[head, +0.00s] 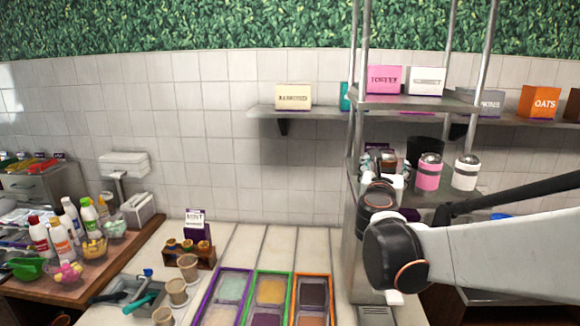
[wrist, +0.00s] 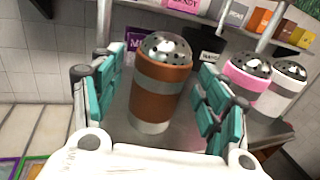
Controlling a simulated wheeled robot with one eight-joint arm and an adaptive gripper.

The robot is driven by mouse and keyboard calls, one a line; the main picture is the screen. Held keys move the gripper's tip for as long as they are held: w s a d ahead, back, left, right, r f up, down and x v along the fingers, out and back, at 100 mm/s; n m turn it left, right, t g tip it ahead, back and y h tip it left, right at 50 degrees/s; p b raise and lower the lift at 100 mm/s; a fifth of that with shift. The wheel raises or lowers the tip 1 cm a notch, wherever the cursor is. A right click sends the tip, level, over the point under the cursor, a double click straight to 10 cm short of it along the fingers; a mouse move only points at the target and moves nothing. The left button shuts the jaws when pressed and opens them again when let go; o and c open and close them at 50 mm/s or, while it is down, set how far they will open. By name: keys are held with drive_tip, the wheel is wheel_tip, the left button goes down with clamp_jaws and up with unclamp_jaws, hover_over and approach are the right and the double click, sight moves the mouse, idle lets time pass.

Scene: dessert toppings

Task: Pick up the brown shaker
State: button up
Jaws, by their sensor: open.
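The brown shaker (wrist: 160,92) stands upright on a grey metal shelf in the wrist view. It has a grey band, a pale base and a domed metal lid with holes. My gripper (wrist: 157,98) is open, with one teal-padded finger on each side of the shaker. The shaker is between the fingers; I cannot tell whether either pad touches it. In the head view my gripper and arm hide most of the shaker.
A pink shaker (head: 428,173) and a white shaker (head: 466,174) stand to the right on the same shelf. An upper shelf (head: 420,103) with boxes hangs above. A metal post (head: 353,130) rises close on the left. A dark container (wrist: 205,55) is behind.

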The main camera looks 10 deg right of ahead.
drive_tip(key=shift+x, duration=1.15)
drive_tip(key=c, duration=1.2)
drive_tip(key=shift+c, duration=0.2)
